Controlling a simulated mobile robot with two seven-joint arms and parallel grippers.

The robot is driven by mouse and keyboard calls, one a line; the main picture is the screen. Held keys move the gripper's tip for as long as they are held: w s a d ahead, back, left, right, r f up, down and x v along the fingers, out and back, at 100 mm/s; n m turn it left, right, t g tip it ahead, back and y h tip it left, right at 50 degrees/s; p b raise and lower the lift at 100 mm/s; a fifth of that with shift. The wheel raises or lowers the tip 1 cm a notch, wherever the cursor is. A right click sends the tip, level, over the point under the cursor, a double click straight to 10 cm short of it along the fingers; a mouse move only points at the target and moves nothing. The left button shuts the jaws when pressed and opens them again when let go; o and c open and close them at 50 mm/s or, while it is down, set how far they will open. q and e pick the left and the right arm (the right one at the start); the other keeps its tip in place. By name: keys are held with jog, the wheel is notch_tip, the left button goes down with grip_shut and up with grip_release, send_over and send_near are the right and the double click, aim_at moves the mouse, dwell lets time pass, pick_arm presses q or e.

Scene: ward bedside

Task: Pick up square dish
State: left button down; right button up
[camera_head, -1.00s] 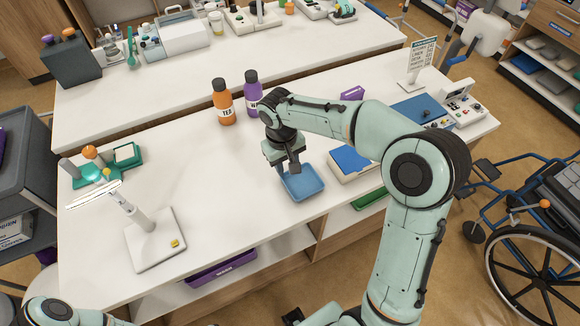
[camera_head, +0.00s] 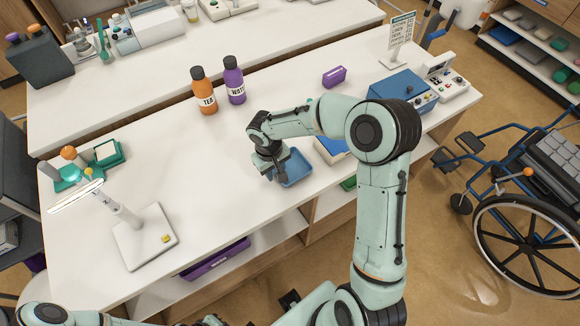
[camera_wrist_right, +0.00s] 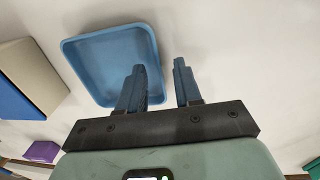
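The blue square dish (camera_head: 297,168) lies on the white table near its front edge. My right gripper (camera_head: 275,177) is at the dish's left side in the head view and hides part of it. In the right wrist view my right gripper (camera_wrist_right: 160,75) is open and empty. There one finger overlaps the dish (camera_wrist_right: 100,62) and the other is outside its rim, with the near rim between them in the picture. I cannot tell how far above the rim the fingertips are. My left gripper is out of view; only part of its arm shows at the bottom left.
A blue-topped box (camera_head: 331,148) stands right of the dish. Tea (camera_head: 205,92) and water (camera_head: 234,80) bottles stand behind it. A white stand (camera_head: 146,237) is to the left. The table between stand and dish is clear. A wheelchair (camera_head: 530,215) is at the right.

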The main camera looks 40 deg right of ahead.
jog(key=shift+d+f, duration=0.1)
jog(key=shift+f, duration=0.6)
grip_shut()
jog(key=shift+r, duration=0.15)
